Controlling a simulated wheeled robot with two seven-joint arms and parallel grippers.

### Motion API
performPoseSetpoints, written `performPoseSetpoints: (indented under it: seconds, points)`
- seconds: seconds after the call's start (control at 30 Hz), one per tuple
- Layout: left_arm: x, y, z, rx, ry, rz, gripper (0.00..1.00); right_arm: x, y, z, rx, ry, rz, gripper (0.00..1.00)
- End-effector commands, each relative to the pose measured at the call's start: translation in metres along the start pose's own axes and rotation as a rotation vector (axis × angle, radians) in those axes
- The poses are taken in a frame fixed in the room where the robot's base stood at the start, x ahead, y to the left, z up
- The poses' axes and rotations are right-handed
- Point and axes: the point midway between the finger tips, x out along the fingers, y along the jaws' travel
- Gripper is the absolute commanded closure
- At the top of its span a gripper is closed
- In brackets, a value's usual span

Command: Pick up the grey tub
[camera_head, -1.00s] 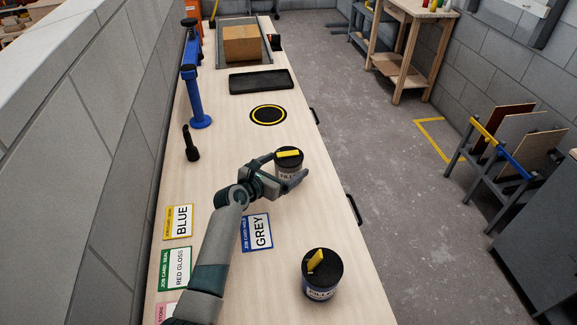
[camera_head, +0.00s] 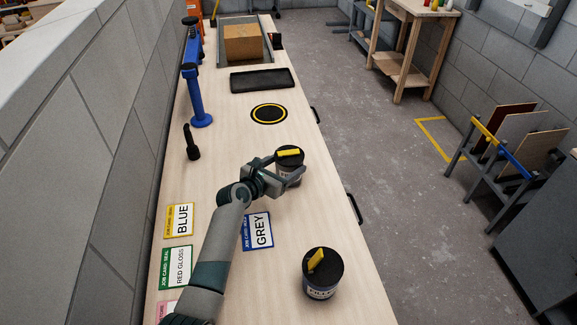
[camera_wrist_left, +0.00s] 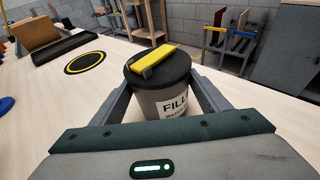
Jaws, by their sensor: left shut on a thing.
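A dark grey tub (camera_head: 289,179) with a black lid and a yellow strip on top stands upright near the right edge of the bench. My left gripper (camera_head: 289,170) is shut on this tub, one finger on each side of its body. In the left wrist view the grey tub (camera_wrist_left: 160,98) sits between the fingers, its white label reading "FILL" partly hidden by the gripper. A second dark tub (camera_head: 322,276), with a yellow strip on its lid and a blue band by its label, stands closer on the bench. My right gripper is not in view.
Job cards lie on the left, among them the GREY card (camera_head: 257,231) and the BLUE card (camera_head: 179,220). Farther up the bench are a yellow-ringed black disc (camera_head: 269,114), a black tray (camera_head: 262,80), a cardboard box (camera_head: 243,43) and a blue stand (camera_head: 197,95).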

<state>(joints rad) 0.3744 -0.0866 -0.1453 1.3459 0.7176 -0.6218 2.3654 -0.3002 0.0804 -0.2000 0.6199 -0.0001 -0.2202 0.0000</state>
Motion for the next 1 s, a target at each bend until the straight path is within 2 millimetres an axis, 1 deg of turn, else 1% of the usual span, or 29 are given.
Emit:
performPoseSetpoints:
  seconds: [0.17,0.27,0.47,0.7,0.8,0.9,1.0]
  points:
    - [-0.001,0.000,0.005,0.000,-0.004,0.000,0.68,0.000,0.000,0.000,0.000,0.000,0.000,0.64]
    - [-0.002,0.000,0.011,0.001,-0.006,0.001,0.68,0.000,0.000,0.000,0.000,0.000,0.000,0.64]
    - [-0.009,0.000,0.036,0.000,-0.008,0.001,0.68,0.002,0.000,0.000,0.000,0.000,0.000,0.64]
    - [-0.021,-0.001,0.072,0.001,-0.008,0.000,0.68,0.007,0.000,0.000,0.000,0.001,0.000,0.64]
    - [-0.025,0.000,0.084,0.001,-0.006,0.001,0.68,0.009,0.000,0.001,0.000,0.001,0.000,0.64]
    - [-0.028,0.000,0.093,0.001,-0.005,-0.001,0.68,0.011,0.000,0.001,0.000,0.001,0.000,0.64]
    - [-0.029,0.000,0.097,0.001,-0.004,0.001,0.68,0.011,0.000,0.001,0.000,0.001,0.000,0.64]
